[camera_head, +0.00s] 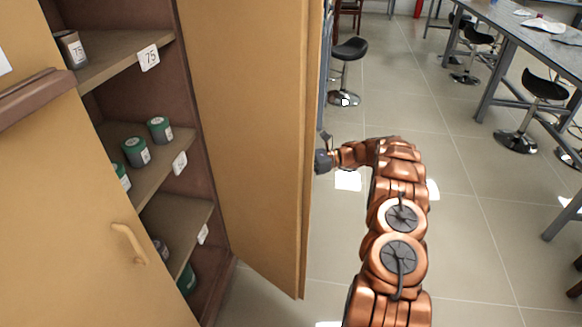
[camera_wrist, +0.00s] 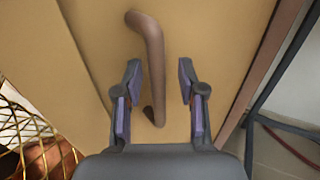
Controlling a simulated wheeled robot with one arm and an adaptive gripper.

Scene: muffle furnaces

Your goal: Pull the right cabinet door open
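The right cabinet door (camera_head: 250,120) stands swung wide open in the head view, its inner tan face showing and the shelves exposed. Its outer face (camera_wrist: 90,35) fills much of the wrist view. A brown bar handle (camera_wrist: 152,55) on that face runs between the two fingers of my gripper (camera_wrist: 158,85). The fingers are open, with a gap on both sides of the handle. In the head view my gripper (camera_head: 322,161) is at the door's outer side, its fingertips hidden behind the door edge.
The left cabinet door (camera_head: 70,220) with its tan handle (camera_head: 128,243) is at the left. Labelled shelves (camera_head: 150,160) hold several small containers. A black stool (camera_head: 348,50) stands beyond the open door. Lab tables (camera_head: 540,45) and more stools are at right; floor between is clear.

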